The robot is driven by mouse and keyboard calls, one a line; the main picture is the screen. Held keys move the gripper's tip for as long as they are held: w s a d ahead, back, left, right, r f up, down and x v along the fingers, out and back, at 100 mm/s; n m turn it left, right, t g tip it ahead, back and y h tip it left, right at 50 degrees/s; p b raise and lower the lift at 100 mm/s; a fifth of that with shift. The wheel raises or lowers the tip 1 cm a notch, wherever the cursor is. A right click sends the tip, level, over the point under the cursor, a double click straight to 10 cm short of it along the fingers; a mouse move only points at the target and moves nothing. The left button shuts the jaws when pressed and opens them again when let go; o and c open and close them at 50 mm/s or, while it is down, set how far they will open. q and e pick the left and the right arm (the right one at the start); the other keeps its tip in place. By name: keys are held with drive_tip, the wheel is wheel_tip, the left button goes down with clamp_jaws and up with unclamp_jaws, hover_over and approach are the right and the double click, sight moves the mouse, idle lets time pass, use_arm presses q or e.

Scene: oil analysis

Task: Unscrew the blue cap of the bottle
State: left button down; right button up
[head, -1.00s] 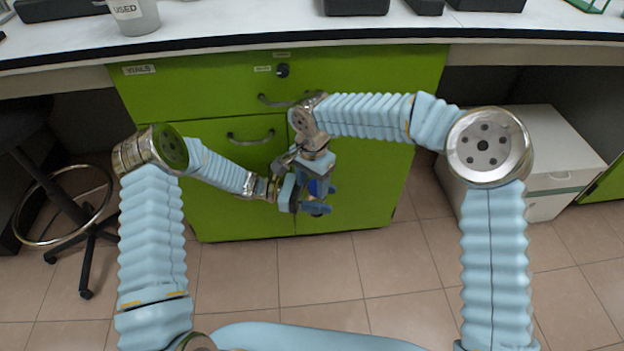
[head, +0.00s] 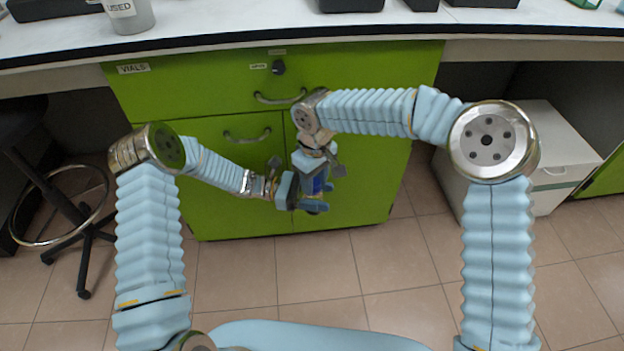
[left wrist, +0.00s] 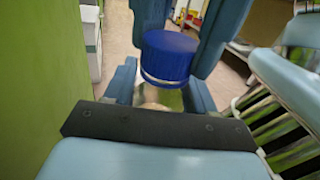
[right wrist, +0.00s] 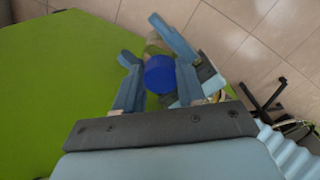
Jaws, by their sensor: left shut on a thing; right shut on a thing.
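The bottle's blue cap (left wrist: 168,57) shows large in the left wrist view, with a pale ring along its lower edge. It also shows in the right wrist view (right wrist: 160,74) and as a small dark blue patch in the head view (head: 319,186). The bottle (right wrist: 154,47) is mostly hidden by fingers. My left gripper (head: 312,206) comes in from the side and is shut on the bottle below the cap. My right gripper (head: 318,178) points down from above and is shut on the cap. I cannot tell how loose the cap is.
Both grippers are in front of the green cabinet (head: 200,210), below the white bench top (head: 270,25). A grey cup marked USED (head: 130,18) stands on the bench. A stool (head: 60,205) is at left and a white box (head: 560,150) at right.

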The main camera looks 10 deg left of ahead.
drive_tip(key=n, duration=0.6)
drive_tip(key=shift+w+a+r, duration=0.1)
drive_tip(key=shift+a, duration=0.1)
drive_tip(key=n, duration=0.6)
drive_tip(key=shift+w+d, duration=0.1)
drive_tip(key=shift+w, duration=0.15)
drive_tip(key=n, duration=0.5)
drive_tip(key=shift+w, duration=0.2)
drive_tip(key=n, duration=0.4)
drive_tip(key=shift+w, duration=0.2)
drive_tip(key=shift+d, duration=0.1)
drive_tip(key=o, duration=1.2)
drive_tip(key=shift+c, duration=0.2)
